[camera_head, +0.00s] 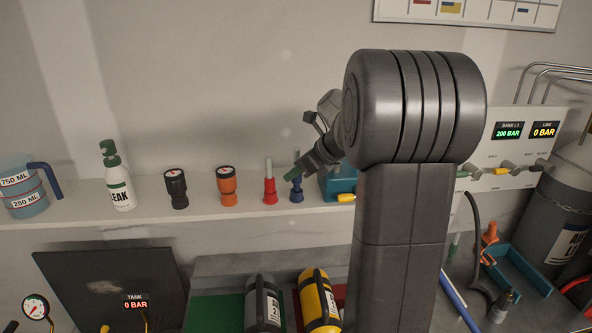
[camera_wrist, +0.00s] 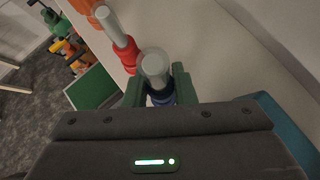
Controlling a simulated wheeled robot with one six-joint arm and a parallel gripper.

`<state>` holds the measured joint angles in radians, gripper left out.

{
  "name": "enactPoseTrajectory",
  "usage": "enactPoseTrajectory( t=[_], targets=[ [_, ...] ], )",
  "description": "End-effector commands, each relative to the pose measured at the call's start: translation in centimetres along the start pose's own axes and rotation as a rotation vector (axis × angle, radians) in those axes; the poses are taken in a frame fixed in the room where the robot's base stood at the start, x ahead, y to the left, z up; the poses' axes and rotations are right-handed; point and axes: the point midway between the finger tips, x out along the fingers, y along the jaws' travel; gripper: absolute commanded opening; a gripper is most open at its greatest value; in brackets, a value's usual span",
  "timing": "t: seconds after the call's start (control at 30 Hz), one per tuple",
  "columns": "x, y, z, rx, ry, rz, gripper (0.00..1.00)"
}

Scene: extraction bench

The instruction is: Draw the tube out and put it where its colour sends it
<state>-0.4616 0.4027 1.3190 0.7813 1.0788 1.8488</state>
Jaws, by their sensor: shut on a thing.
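My gripper (camera_head: 293,174) reaches down to the wall shelf, and its green fingers are closed around a blue piece with a pale grey rod top (camera_head: 297,190). In the wrist view my gripper (camera_wrist: 158,92) has one finger on each side of the blue piece (camera_wrist: 160,97), with the round grey top (camera_wrist: 154,66) between them. The piece looks upright on the shelf; I cannot tell whether its base touches it. A similar red piece with a grey rod (camera_head: 269,183) stands just left of it, also in the wrist view (camera_wrist: 128,54).
Below are a green mat (camera_head: 205,312), a grey cylinder and a yellow cylinder (camera_head: 318,300).

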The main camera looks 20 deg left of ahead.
Motion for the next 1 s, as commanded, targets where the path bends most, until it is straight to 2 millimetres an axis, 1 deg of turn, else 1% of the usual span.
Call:
enactPoseTrajectory(
  t=[0.77,0.8,0.87,0.9,0.93,1.0],
  targets=[
    [1.4,0.0,-1.4,0.001,-0.001,0.0,0.0],
    [1.4,0.0,-1.5,0.001,-0.001,0.0,0.25],
    [1.4,0.0,-1.4,0.0,-0.001,0.0,0.37],
    [1.4,0.0,-1.4,0.001,-0.001,0.0,0.45],
    [1.4,0.0,-1.4,0.001,-0.001,0.0,0.49],
    [1.4,0.0,-1.4,0.001,-0.001,0.0,0.49]
  ],
)
